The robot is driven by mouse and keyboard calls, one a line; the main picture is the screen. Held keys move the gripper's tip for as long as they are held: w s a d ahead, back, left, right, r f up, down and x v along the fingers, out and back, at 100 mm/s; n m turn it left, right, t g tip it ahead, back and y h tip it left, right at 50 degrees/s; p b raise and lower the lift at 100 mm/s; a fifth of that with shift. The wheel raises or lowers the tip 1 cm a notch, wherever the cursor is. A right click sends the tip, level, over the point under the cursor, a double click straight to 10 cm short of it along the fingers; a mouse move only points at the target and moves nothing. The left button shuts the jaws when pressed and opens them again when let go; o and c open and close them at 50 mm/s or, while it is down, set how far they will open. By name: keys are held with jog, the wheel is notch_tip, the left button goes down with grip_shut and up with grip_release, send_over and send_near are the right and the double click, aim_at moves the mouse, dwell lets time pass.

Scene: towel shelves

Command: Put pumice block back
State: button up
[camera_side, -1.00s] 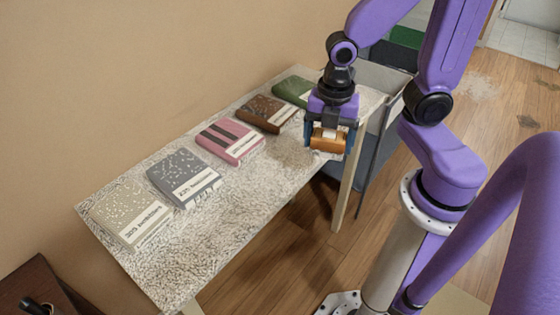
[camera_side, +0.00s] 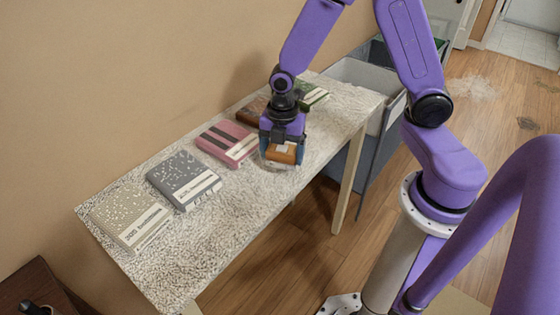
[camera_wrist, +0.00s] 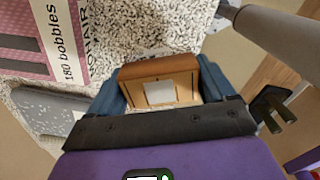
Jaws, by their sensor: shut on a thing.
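An orange-brown block (camera_side: 284,150) with a pale label is held between the blue fingers of my gripper (camera_side: 281,155). It is the only block I see; its material cannot be told. In the side view it is low over the table, in front of the brown towel and right of the pink one; whether it touches the tabletop is unclear. In the wrist view the block (camera_wrist: 130,74) sits between both fingers of my gripper (camera_wrist: 162,92), its pale patch facing the camera. Part of it is hidden by the fingers.
The speckled table (camera_side: 230,217) bears a row of labelled folded towels: cream (camera_side: 122,212), grey (camera_side: 180,177), pink striped (camera_side: 224,142), brown (camera_side: 250,110) and green (camera_side: 313,96). A grey bin (camera_side: 360,80) stands beyond the right end. The front strip of the table is clear.

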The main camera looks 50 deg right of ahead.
aim_at(280, 162)
jog(key=shift+w+f, duration=0.3)
jog(key=shift+f, duration=1.65)
jog(key=shift+f, duration=0.2)
jog(key=o, duration=1.1)
jog(key=shift+o, duration=0.2)
jog(key=shift+r, duration=0.15)
notch_tip(280, 162, up, 12)
jog(key=shift+r, duration=0.1)
jog(key=s+r+m, duration=0.2)
jog(key=s+m, duration=0.3)
jog(key=s, duration=0.5)
jog(key=s+r+m, duration=0.3)
jog(key=s+m, duration=0.1)
jog(key=s, duration=0.6)
jog(key=shift+m, duration=0.4)
